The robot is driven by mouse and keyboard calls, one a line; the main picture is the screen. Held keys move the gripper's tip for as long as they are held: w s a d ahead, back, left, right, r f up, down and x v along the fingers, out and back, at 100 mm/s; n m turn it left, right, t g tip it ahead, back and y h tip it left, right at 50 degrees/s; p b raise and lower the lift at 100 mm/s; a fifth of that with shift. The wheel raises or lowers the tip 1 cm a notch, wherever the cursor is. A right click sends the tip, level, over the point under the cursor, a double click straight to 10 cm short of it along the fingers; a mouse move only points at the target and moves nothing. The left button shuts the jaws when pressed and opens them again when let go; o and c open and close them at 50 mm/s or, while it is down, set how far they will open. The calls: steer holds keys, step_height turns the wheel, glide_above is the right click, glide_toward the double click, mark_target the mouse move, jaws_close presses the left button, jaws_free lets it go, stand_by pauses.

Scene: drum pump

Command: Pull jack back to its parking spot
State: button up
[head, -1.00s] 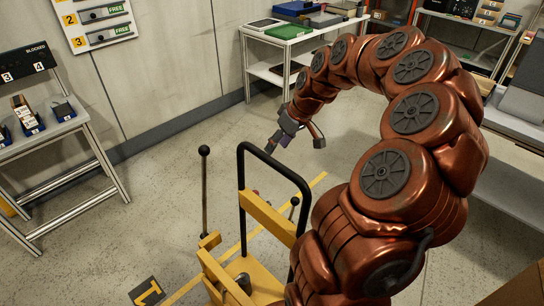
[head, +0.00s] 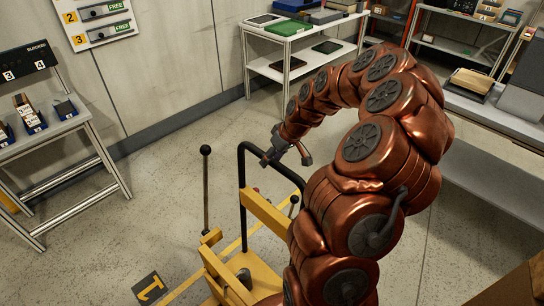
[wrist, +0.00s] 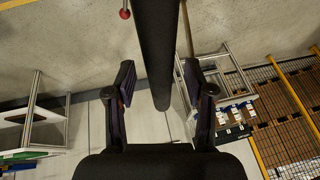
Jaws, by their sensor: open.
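The jack (head: 262,217) is yellow with a black hoop handle (head: 241,190) and stands on the floor at lower centre in the head view. My gripper (head: 284,158) is at the top of the hoop, near its upper bar. In the wrist view the black handle bar (wrist: 157,45) runs down the picture between the two spread fingers of my gripper (wrist: 158,85). Gaps show on both sides of the bar, and neither finger appears to touch it. My arm hides the right side of the jack.
A floor sign marked 1 (head: 150,288) and a yellow floor line lie by the jack. A table with blue bins (head: 64,127) stands left, and a white shelf (head: 290,62) stands at the back. Open floor lies between the jack and the wall.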

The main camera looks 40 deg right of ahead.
steer(key=shift+c, duration=0.2)
jaws_close()
stand_by(0.3)
